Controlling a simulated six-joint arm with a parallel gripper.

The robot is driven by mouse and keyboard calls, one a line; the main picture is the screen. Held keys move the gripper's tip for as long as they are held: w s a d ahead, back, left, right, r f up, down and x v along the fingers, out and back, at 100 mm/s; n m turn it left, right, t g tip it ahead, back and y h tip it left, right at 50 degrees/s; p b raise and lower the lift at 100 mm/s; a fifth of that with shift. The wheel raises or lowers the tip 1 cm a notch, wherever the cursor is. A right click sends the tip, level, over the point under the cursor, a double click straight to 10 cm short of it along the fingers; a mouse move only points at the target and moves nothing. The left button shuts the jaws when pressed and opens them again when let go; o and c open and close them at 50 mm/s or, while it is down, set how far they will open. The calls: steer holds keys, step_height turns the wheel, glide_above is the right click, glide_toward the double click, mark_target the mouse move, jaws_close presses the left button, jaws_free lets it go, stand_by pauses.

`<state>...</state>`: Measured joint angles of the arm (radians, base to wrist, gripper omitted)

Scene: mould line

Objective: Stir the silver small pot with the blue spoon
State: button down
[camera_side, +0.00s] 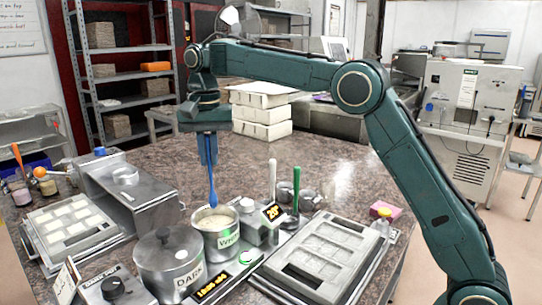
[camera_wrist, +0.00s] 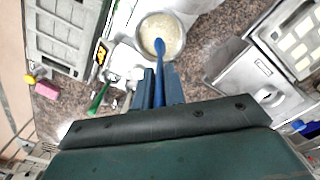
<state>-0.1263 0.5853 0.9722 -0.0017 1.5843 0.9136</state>
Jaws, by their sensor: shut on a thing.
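My gripper (camera_side: 207,150) points down and is shut on the blue spoon (camera_side: 211,185). The spoon hangs nearly upright, and its lower end is at the mouth of the silver small pot (camera_side: 218,242), which bears a green-lettered label. The pot holds a pale, creamy content. In the wrist view the spoon (camera_wrist: 160,52) runs out from between the fingers of my gripper (camera_wrist: 158,85), and its bowl lies over the pale content inside the pot (camera_wrist: 143,44). I cannot tell how deep the spoon tip is.
A larger lidded pot marked DARK (camera_side: 168,268) stands left of the small pot. A green spoon (camera_side: 296,190) and a white-handled one (camera_side: 272,180) stand to the right. A grey mould tray (camera_side: 325,252) lies at the right and a filled mould (camera_side: 70,225) at the left.

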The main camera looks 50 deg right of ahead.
mark_target(214, 193)
steer(key=shift+f, duration=5.05)
steer(key=shift+d, duration=0.2)
